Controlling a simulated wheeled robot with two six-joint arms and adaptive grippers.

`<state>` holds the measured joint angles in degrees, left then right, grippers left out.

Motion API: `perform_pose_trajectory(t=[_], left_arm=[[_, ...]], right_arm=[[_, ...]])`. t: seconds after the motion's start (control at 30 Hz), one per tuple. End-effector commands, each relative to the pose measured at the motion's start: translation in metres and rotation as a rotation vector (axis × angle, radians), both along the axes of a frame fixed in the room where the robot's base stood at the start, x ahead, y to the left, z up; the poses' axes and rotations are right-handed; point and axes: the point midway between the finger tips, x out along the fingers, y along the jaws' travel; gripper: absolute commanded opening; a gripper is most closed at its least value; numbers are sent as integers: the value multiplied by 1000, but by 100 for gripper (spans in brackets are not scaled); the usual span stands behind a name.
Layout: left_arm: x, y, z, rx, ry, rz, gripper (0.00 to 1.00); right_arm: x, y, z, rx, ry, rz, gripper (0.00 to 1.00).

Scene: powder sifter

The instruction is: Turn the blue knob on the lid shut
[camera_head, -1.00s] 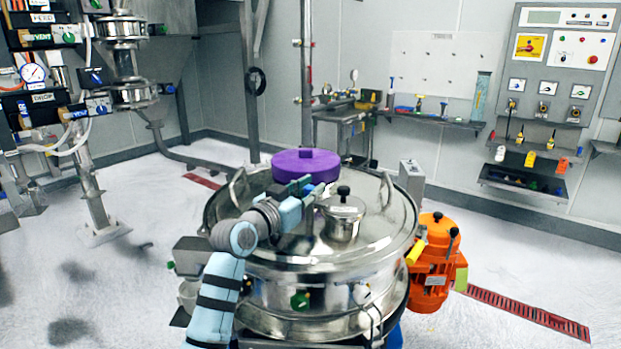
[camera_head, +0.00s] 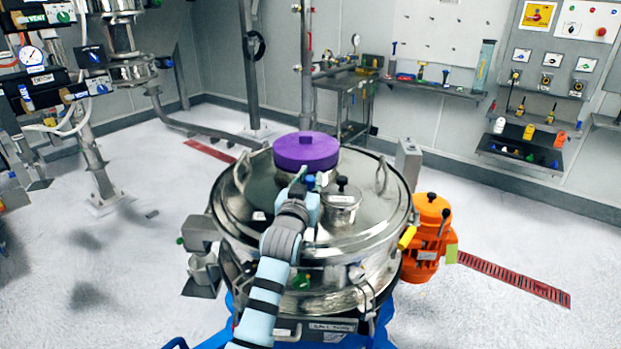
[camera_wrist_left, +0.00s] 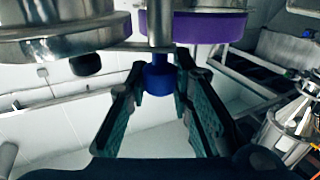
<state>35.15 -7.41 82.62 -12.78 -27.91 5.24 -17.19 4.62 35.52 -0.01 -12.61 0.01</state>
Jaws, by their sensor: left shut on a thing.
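The blue knob (camera_head: 310,181) is on the steel lid (camera_head: 262,215), just in front of the purple cap (camera_head: 306,150). In the left wrist view, the blue knob (camera_wrist_left: 158,78) sits on a steel stem between the two green-padded fingers. My left gripper (camera_head: 302,184) reaches over the lid from the front and is shut on the knob. The wrist view (camera_wrist_left: 160,75) shows both fingertips beside the knob, with the purple cap (camera_wrist_left: 200,27) close by. The gripper and wrist hide part of the knob in the head view. My right gripper is not in view.
A small steel pot with a black knob (camera_head: 341,203) stands on the lid, right of my left gripper. Lid handles (camera_head: 382,176) rise nearby. An orange motor (camera_head: 428,235) is at the sifter's right. Open floor lies on both sides.

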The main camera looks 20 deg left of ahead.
Motion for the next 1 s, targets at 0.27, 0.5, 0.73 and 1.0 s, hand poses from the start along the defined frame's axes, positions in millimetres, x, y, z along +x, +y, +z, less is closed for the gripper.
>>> perform_pose_trajectory(t=[0.27,0.5,0.73,1.0], left_arm=[[0,0,0,0,-1,0,42],[0,0,0,0,0,0,42],[-29,-1,-1,-3,-1,0,42],[-74,-2,0,0,-1,0,42]], right_arm=[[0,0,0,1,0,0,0],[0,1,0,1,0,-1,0],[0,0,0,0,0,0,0],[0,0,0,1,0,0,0]])
